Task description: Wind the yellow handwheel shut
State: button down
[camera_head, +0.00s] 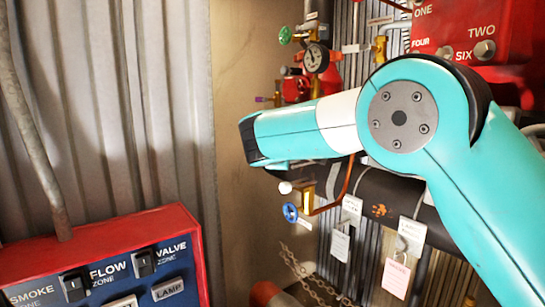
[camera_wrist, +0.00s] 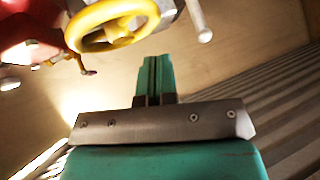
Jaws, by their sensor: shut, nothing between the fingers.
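The yellow handwheel (camera_wrist: 112,27) is at the top of the wrist view, left of centre. Its rim is cut a little by the picture's top edge, and a grey body sits behind it. My gripper (camera_wrist: 155,62) points up towards it with its green fingers pressed together, holding nothing. In the picture the fingertips lie just below and right of the rim, with a gap; the depth between them is hard to tell. In the head view I cannot make out the yellow handwheel or my fingers; my teal arm covers much of the pipework.
A blue handwheel (camera_head: 290,212) and a green handwheel (camera_head: 285,35) are on the pipework, with a pressure gauge (camera_head: 316,58) near the green one. Tags (camera_head: 397,277) hang below a dark pipe. A red-framed switch panel (camera_head: 100,262) stands at lower left.

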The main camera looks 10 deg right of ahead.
notch_tip(320, 180, up, 7)
jog(key=d+p, duration=0.2)
jog(key=p, duration=0.1)
notch_tip(320, 180, down, 7)
jog(key=b, duration=0.3)
jog(key=shift+w+d, duration=0.2)
jog(key=shift+w, duration=0.05)
jog(key=shift+w+d, duration=0.1)
dwell(0.9)
